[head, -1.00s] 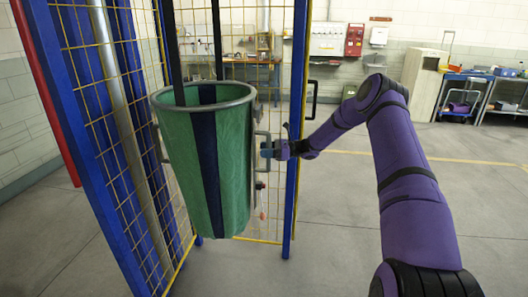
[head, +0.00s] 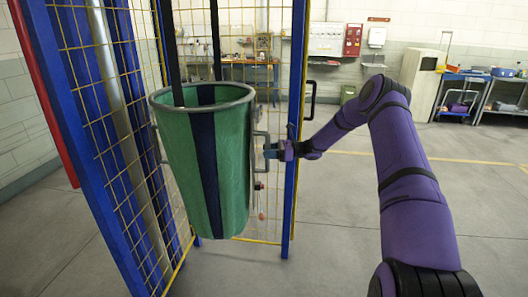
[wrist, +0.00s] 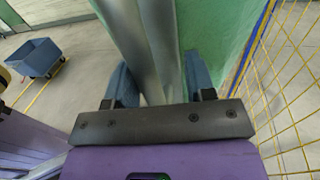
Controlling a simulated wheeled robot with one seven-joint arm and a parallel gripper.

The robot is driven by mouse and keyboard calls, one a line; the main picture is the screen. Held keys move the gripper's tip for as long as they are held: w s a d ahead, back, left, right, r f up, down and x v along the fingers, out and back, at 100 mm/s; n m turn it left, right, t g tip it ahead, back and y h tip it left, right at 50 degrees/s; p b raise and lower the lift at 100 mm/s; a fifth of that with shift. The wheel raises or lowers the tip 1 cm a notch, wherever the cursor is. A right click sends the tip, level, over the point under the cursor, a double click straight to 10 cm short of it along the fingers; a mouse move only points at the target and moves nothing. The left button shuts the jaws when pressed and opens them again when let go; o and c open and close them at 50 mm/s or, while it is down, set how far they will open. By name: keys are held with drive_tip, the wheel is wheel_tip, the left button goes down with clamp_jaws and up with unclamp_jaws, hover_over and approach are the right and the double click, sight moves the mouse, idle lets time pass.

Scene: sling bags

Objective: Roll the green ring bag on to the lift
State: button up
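The green ring bag (head: 177,150), with dark blue stripes and a round grey rim, hangs upright from dark straps inside the front of a blue-framed cage. A grey bracket handle (head: 267,135) is on its right side. My gripper (head: 270,152) is at this handle, coming from the right. In the wrist view, my two blue-grey fingers (wrist: 158,80) are apart, one on each side of grey bars, with the green cloth (wrist: 208,28) just beyond. Contact with the bars cannot be told. I cannot identify a lift for certain.
Blue posts (head: 296,120) and yellow mesh (head: 120,100) stand close on both sides of the bag. A blue tub cart (wrist: 35,57) shows in the wrist view. A workbench and cabinets line the back wall.

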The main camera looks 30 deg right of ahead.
drive_tip(key=v, duration=0.9)
idle(1.0)
